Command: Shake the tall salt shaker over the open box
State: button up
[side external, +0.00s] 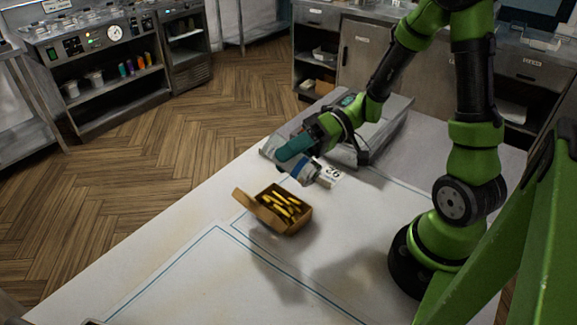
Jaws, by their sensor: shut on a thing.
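The open box (302,222) is brown cardboard with its flap folded out to the left. Several yellow fry-like sticks lie in it. It stands on the pale table, in the middle of the side external view. My gripper (300,160) is above and behind the box, a little to its right. It is shut on a small white and blue thing (309,174), which looks like the salt shaker. The shaker is tilted, with its lower end toward the lower right. The fingers hide much of it, and its holes cannot be made out.
A grey metal tray or unit (388,126) lies on the table behind my gripper. A white card with a number (328,174) stands beside the shaker. The table (200,290) is clear in front and to the left. Steel counters with shelves (110,95) stand beyond the wooden floor.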

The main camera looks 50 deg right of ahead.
aim_at(271, 158)
jog(key=w+a+r+n+g+h, duration=0.1)
jog(key=w+a+r+n+h, duration=0.25)
jog(key=n, duration=0.85)
jog(key=shift+n+y, duration=0.4)
jog(key=shift+y, duration=0.35)
jog(key=shift+s+a+f, duration=0.1)
jog(key=shift+a+f, duration=0.2)
jog(key=shift+f, duration=0.45)
jog(key=shift+s+a+f, duration=0.1)
jog(key=shift+a+f, duration=0.2)
jog(key=shift+f, duration=0.45)
jog(key=shift+a+f, duration=0.3)
jog(key=shift+f, duration=0.45)
jog(key=shift+f, duration=0.15)
jog(key=shift+r, duration=0.2)
